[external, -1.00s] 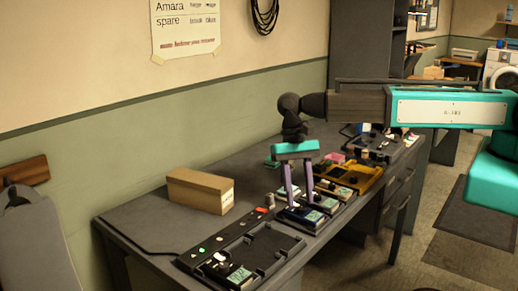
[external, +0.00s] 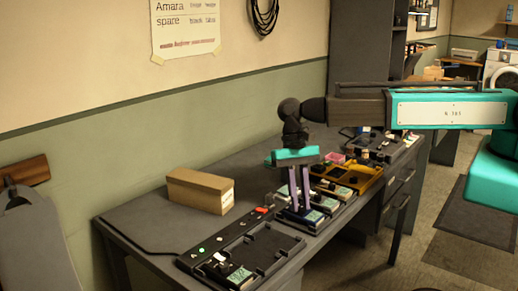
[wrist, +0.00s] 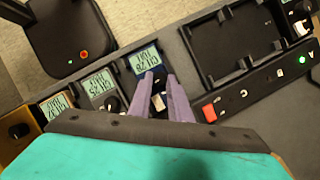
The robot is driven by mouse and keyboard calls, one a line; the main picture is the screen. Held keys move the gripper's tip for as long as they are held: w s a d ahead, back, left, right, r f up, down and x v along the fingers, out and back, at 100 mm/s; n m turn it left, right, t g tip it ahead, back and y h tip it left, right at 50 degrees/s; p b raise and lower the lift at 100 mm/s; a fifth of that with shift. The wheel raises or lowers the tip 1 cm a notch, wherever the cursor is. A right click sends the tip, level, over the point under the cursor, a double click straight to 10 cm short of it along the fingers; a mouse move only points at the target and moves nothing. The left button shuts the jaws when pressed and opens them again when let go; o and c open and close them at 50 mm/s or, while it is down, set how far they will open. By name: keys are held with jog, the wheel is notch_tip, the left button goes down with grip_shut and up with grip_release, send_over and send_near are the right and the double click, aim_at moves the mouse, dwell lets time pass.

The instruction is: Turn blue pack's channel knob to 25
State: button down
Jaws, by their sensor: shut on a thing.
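The blue pack (wrist: 146,59) is in the wrist view, with a small lit display framed in blue. The display is upside down there and seems to read CH 26, though the digits are small and blurred. In the external view the blue pack (external: 313,216) sits in the row on the desk, partly behind my fingers. My gripper (wrist: 160,84) points down at it, its two purple fingers shut on the channel knob (wrist: 158,101), which shows between them and is partly hidden. My gripper (external: 301,207) also shows in the external view.
On the other side are an empty dark tray (wrist: 232,45) and a strip with a red switch (wrist: 209,113). A cardboard box (external: 200,190) stands behind.

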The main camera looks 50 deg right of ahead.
jog(key=shift+w+a+n+h, duration=0.15)
jog(key=shift+n+h, duration=0.25)
jog(key=shift+n, duration=0.6)
jog(key=shift+a+n+g+h, duration=0.1)
jog(key=shift+n+g+h, duration=0.4)
jog(key=shift+n, duration=0.9)
jog(key=c, duration=1.6)
grip_release()
jog(key=shift+r, duration=0.15)
jog(key=shift+b+v, duration=1.55)
jog(key=shift+v, duration=5.2)
